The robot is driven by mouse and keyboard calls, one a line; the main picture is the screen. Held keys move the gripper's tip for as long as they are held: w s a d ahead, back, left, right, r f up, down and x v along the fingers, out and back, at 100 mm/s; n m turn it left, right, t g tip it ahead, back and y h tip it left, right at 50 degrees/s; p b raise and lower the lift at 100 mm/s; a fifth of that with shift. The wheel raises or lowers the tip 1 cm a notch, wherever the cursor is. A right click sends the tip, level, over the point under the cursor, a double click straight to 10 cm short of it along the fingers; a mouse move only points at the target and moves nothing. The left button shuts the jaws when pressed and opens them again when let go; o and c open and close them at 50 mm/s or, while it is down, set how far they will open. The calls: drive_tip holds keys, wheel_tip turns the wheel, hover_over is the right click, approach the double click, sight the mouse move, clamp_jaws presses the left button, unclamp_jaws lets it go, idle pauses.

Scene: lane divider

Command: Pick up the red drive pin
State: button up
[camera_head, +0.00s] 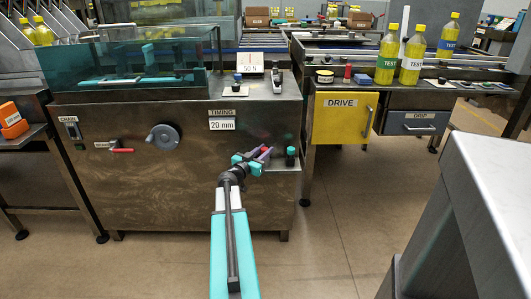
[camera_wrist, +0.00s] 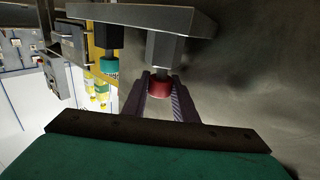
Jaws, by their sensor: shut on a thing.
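The red drive pin (camera_wrist: 159,87) shows in the wrist view as a red knurled end below a grey block-like part. My gripper (camera_wrist: 160,100) is shut on it, with one dark finger on each side of the red end. The grey part meets a grey shelf (camera_wrist: 140,18) at the top of the wrist view; I cannot tell whether they touch. In the head view my gripper (camera_head: 257,158) is at the front right of the machine, just left of a teal-and-black pin (camera_head: 290,157). The fingers largely hide the red pin there.
The teal pin (camera_wrist: 109,65) stands close beside in the wrist view. The machine (camera_head: 180,190) has a handwheel (camera_head: 163,136) and a red-handled lever (camera_head: 120,150). A yellow DRIVE drawer (camera_head: 342,119) is to the right. A grey table (camera_head: 490,190) is at near right.

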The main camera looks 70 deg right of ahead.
sight(264, 148)
drive_tip(key=shift+w+r, duration=0.1)
drive_tip(key=shift+r, duration=0.7)
wheel_tip(264, 148, up, 2)
drive_tip(key=s+a+r+p, duration=0.1)
drive_tip(key=a, duration=1.2)
drive_tip(key=shift+s+r+p, duration=0.25)
drive_tip(key=shift+s+p, duration=0.05)
drive_tip(key=shift+p, duration=0.05)
drive_tip(key=shift+a+p, duration=0.15)
drive_tip(key=shift+p, duration=0.65)
drive_tip(key=p, duration=0.2)
drive_tip(key=a+p, duration=0.1)
drive_tip(key=p, duration=0.2)
drive_tip(key=shift+s+a+r, duration=0.1)
drive_tip(key=shift+s+r, duration=0.05)
drive_tip(key=shift+s, duration=0.1)
drive_tip(key=p, duration=0.2)
drive_tip(key=shift+a+p, duration=0.3)
